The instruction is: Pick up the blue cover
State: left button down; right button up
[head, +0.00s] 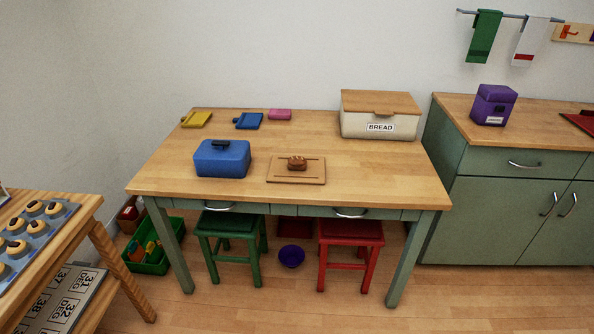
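A blue box-shaped cover (222,162) with a dark handle on top sits on the left front part of the wooden table (370,180). What is under it, if anything, is hidden. To its right a small brown loaf (297,162) lies on a wooden board (296,179), apart from the cover. A flat blue piece (248,121) lies farther back on the table. Neither of my grippers is in view.
A bread box (379,122) stands back right. Green (233,225) and red (350,232) stools stand at the table's front. A tray rack (60,240) is at left; cabinets (500,215) are at right.

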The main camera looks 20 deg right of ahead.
aim_at(214, 158)
jog(key=z, duration=0.25)
jog(key=i+j+z, duration=0.2)
jog(key=z, duration=0.25)
jog(key=i+j+z, duration=0.15)
jog(key=j+z, duration=0.75)
jog(key=i+l, duration=0.05)
